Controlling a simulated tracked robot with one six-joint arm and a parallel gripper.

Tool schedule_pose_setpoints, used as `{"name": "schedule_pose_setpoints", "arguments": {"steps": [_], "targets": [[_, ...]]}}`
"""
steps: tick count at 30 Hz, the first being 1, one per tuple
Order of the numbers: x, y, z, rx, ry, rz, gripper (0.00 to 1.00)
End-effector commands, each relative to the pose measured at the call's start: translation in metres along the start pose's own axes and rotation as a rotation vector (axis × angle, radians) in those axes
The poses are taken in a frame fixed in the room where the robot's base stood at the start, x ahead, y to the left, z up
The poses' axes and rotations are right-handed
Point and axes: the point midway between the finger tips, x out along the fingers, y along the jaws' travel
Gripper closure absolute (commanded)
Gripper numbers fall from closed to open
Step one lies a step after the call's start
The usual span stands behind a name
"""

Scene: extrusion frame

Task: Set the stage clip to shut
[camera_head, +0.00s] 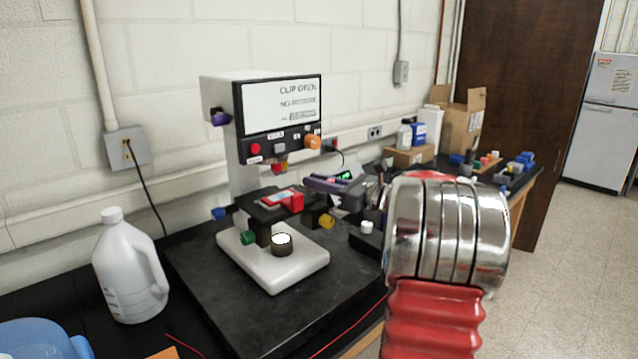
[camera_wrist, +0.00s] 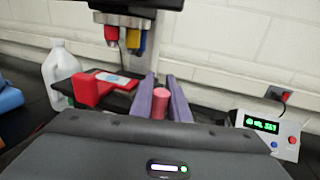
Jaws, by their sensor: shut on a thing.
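A microscope with a white base (camera_head: 290,275) stands on a black mat. Its dark stage (camera_head: 265,213) carries a slide and a red clip block (camera_head: 292,201); the block also shows in the wrist view (camera_wrist: 92,90), left of my fingers. The microscope's screen (camera_head: 282,105) seems to read "CLIP OPEN" on top; the lower lines are too small to read. My gripper (camera_head: 328,183) is right of the stage. Its purple fingers are closed around a red-pink cylindrical knob (camera_wrist: 159,104). Whether the knob joins the clip block is hidden.
Coloured objectives (camera_wrist: 132,38) hang above and behind the fingers. Coloured knobs stick out around the stage, including a yellow one (camera_head: 327,221). A box with a green display (camera_wrist: 263,125) stands to the right. A white jug (camera_head: 130,265) stands at left.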

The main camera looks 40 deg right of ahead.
Motion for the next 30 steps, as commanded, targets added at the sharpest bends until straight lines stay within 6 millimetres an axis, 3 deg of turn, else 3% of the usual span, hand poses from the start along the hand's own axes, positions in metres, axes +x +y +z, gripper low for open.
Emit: {"name": "schedule_pose_setpoints", "arguments": {"steps": [30], "targets": [[0.014, 0.004, -0.001, 0.000, 0.000, 0.601, 1.00]]}}
